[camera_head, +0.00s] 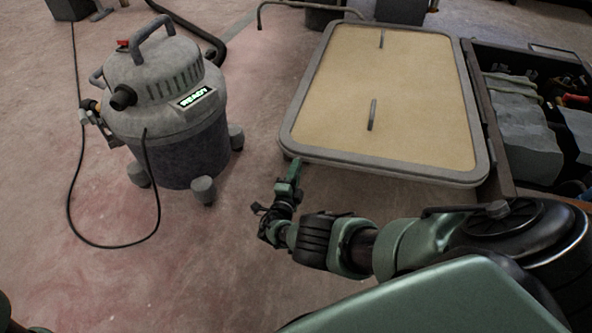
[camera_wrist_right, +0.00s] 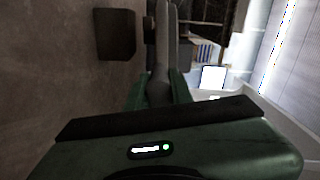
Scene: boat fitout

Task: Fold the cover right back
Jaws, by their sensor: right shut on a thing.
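The cover (camera_head: 390,90) is a tan panel with a rounded grey rim and two dark upright handles or strips on its face. In the head view it lies opened out to the left of a dark compartment (camera_head: 535,115), joined along its right side, and looks roughly level above the floor. My right gripper (camera_head: 292,172) is at its near left corner, shut on the cover's rim. In the right wrist view the grey rim (camera_wrist_right: 164,45) runs edge-on between the green fingers. The exact contact is partly hidden.
A grey vacuum cleaner (camera_head: 165,105) with a lit display stands on the floor to the left, its black cord (camera_head: 75,200) looping in front. Bags and tools fill the open compartment. The floor (camera_head: 250,120) between vacuum and cover is clear. Dark objects stand at the back.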

